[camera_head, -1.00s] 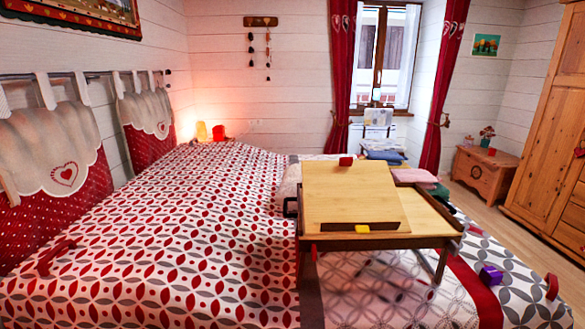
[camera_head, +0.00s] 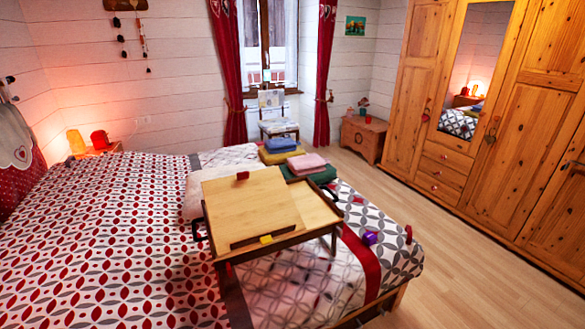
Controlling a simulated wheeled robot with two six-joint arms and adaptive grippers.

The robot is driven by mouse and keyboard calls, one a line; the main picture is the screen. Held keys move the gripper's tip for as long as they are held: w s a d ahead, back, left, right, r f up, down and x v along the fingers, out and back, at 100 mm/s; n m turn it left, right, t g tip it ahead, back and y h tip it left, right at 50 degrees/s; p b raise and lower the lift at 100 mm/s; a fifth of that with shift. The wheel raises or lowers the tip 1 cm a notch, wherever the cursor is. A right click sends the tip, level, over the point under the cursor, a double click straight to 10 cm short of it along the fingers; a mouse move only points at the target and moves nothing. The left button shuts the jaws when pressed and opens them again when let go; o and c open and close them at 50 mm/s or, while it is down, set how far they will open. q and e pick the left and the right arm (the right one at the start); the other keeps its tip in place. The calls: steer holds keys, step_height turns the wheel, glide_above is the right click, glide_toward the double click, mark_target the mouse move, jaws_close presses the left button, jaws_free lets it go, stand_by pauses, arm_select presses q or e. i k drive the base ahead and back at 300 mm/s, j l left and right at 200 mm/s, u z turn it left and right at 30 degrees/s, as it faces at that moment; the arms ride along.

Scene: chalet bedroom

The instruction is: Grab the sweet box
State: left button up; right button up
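I cannot tell for sure which thing is the sweet box. Several small items could be it: a purple box-like item (camera_head: 370,237) on the bed's patterned cover, right of the wooden bed table; a small yellow block (camera_head: 266,239) at the table's front ledge; and a small dark red block (camera_head: 243,176) at the back edge of the table's tilted top. A red curved item (camera_head: 408,234) stands near the bed's right edge. Neither of my grippers shows in the view.
The wooden bed table (camera_head: 245,205) stands on the bed (camera_head: 110,235). Folded towels (camera_head: 307,162) lie behind it. A chair (camera_head: 278,125) stands by the window, a wooden chest (camera_head: 362,138) beside the curtain. Bare floor (camera_head: 450,260) lies between bed and wardrobe (camera_head: 525,115).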

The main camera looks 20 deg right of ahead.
mark_target(369, 239)
steer(key=l+z, duration=0.1)
steer(key=z, duration=1.25)
steer(key=i+l+u, duration=0.15)
steer(key=u, duration=0.25)
steer(key=i+l+u, duration=0.25)
steer(key=u, duration=0.15)
steer(key=i+l+u, duration=0.15)
steer(key=u, duration=0.25)
steer(key=l, duration=0.1)
